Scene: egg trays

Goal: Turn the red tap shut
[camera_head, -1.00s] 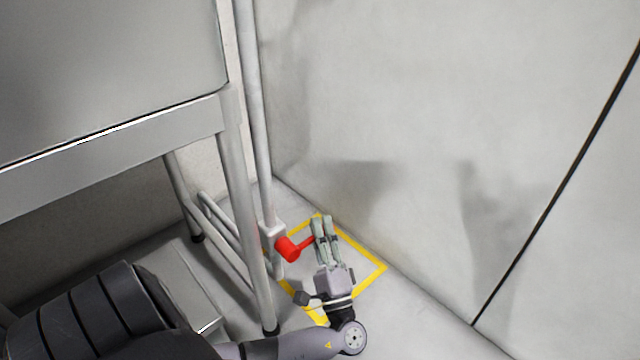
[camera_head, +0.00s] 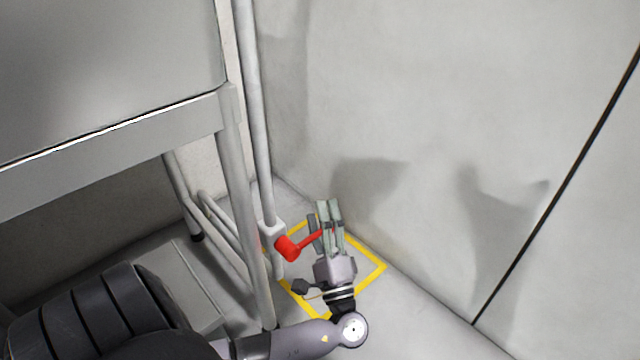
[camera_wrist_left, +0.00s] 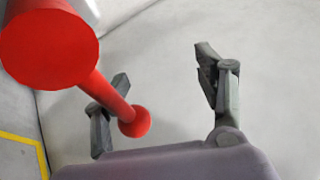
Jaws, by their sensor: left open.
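The red tap (camera_head: 289,248) is on a pale pipe fitting low near the wall corner. Its red lever (camera_head: 311,239) points right and slightly up in the head view. My left gripper (camera_head: 326,208) is open at the lever. In the left wrist view the tap's round red body (camera_wrist_left: 48,45) fills the upper left. The lever's rounded end (camera_wrist_left: 135,122) appears between the two spread fingers, nearer the left one, and the lever crosses in front of that finger. I cannot tell whether they touch. My right gripper is not in view.
A metal table frame (camera_head: 110,137) stands at the left, its leg (camera_head: 246,225) close to the pipe (camera_head: 252,110). A yellow square (camera_head: 369,277) is marked on the floor around the tap. The pale wall (camera_head: 430,110) rises close behind the gripper.

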